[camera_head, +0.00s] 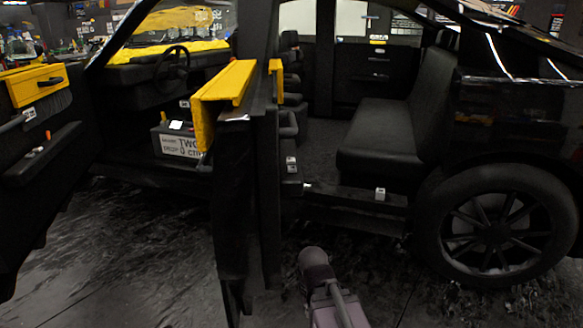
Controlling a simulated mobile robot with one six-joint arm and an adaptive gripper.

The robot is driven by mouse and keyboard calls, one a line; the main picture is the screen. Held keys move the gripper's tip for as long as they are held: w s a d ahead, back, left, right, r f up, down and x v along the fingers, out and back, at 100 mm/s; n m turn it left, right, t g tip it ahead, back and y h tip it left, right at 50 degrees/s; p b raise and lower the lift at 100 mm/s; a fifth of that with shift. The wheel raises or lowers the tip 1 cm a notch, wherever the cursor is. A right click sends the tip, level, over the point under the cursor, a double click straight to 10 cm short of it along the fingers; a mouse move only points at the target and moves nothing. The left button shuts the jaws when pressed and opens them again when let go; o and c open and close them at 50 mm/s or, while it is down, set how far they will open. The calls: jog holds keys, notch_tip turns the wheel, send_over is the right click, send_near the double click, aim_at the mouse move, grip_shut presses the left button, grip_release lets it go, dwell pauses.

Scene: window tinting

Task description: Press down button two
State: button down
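Several small pale switch-like blocks show in the head view, and I cannot read which one is button two. One pale block (380,194) sits on the sill below the rear seat. A pair of pale blocks (291,165) sits on the edge of the rear door. Another small pale block (29,113) is on the open front door at the left. Part of my arm rises at the bottom centre, below and apart from these blocks. My gripper's fingers do not show.
A black car stands with its doors open. The rear door edge with yellow trim (222,92) stands upright at centre. A dark box with a white label (180,144) is in the front footwell. The rear wheel (494,226) is at right. Floor (120,270) is clear at lower left.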

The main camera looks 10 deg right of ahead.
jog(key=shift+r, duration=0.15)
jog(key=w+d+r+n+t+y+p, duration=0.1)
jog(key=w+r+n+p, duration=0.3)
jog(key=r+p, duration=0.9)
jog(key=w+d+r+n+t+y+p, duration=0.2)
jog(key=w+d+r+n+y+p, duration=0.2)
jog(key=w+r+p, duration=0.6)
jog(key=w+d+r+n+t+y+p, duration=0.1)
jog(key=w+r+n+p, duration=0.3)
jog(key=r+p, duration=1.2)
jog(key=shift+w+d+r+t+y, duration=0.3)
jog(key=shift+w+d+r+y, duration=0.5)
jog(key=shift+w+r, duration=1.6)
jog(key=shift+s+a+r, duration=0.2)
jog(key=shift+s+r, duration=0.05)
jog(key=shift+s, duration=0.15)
jog(key=b, duration=0.7)
send_over(289, 167)
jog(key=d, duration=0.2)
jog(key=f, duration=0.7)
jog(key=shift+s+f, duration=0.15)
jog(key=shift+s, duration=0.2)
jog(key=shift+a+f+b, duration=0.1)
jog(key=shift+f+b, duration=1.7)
jog(key=shift+b, duration=0.1)
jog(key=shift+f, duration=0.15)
